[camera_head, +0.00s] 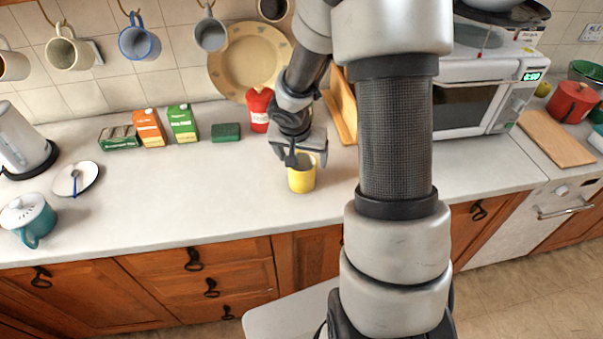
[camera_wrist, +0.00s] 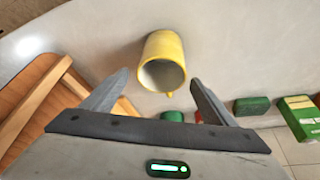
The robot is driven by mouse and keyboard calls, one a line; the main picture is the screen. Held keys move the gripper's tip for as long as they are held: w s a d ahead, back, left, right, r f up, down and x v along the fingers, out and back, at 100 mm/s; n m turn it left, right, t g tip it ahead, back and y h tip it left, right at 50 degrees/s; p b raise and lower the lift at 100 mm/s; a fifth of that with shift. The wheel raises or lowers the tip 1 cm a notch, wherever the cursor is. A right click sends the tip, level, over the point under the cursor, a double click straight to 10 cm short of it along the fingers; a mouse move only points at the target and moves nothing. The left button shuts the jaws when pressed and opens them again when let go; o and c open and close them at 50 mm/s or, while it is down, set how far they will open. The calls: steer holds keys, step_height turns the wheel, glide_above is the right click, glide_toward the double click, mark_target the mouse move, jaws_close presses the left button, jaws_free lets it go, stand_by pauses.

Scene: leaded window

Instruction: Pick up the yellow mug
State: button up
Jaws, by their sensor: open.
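The yellow mug (camera_head: 301,177) stands upright on the white counter in the head view, near the counter's middle. In the wrist view the yellow mug (camera_wrist: 164,62) shows its pale inside and lies ahead of the fingertips, roughly centred between them. My gripper (camera_head: 303,157) is just above and behind the mug in the head view, and its fingers partly cover the mug's top. In the wrist view my gripper (camera_wrist: 158,76) has its two fingers wide apart with nothing between them. I cannot tell whether a finger touches the mug.
A red container (camera_head: 259,108) stands close behind the gripper. A green sponge-like block (camera_head: 226,132), a green box (camera_head: 183,123) and an orange box (camera_head: 149,128) are to its left. A wooden board (camera_head: 341,108) leans behind. The counter left of the mug is clear.

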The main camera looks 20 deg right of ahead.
mark_target(303, 161)
steer(key=x, duration=0.3)
steer(key=shift+w+f, duration=0.15)
steer(key=c, duration=1.3)
step_height(303, 161, up, 9)
steer(key=p, duration=0.2)
steer(key=s+a+n+y, duration=0.1)
steer(key=s+a+n, duration=0.1)
steer(key=a, duration=0.1)
steer(key=s+a+f+n, duration=0.1)
steer(key=s+a+n, duration=0.1)
steer(key=a, duration=0.1)
steer(key=s+a+f+n+t+y, duration=0.1)
steer(key=s+a+n, duration=0.1)
steer(key=a+n, duration=0.1)
steer(key=shift+s+a+y, duration=0.3)
steer(key=shift+a, duration=0.3)
